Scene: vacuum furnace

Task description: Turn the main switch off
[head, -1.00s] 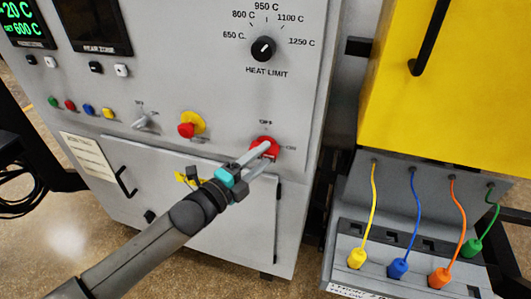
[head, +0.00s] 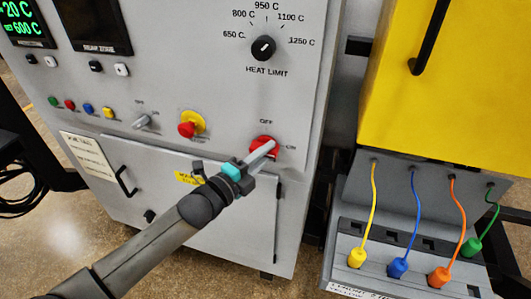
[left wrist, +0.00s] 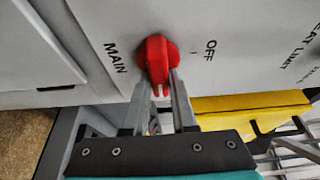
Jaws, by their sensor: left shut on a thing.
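The main switch is a red rotary knob (head: 259,141) low on the right of the grey furnace panel. OFF is printed above it and ON to its right. My left gripper (head: 270,149) reaches it from the lower left. In the left wrist view the red knob (left wrist: 156,52) has its grip bar between the two fingers of my left gripper (left wrist: 161,80), which is shut on it. There the bar runs down the picture, not toward the OFF label on the right. MAIN is printed to the left. The ON label is hidden in that view. My right gripper is not in view.
A red push button on a yellow collar (head: 188,128) sits left of the switch. The heat limit dial (head: 263,48) is above. A yellow cabinet (head: 450,100) and a grey box with coloured cables (head: 345,225) stand close on the right.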

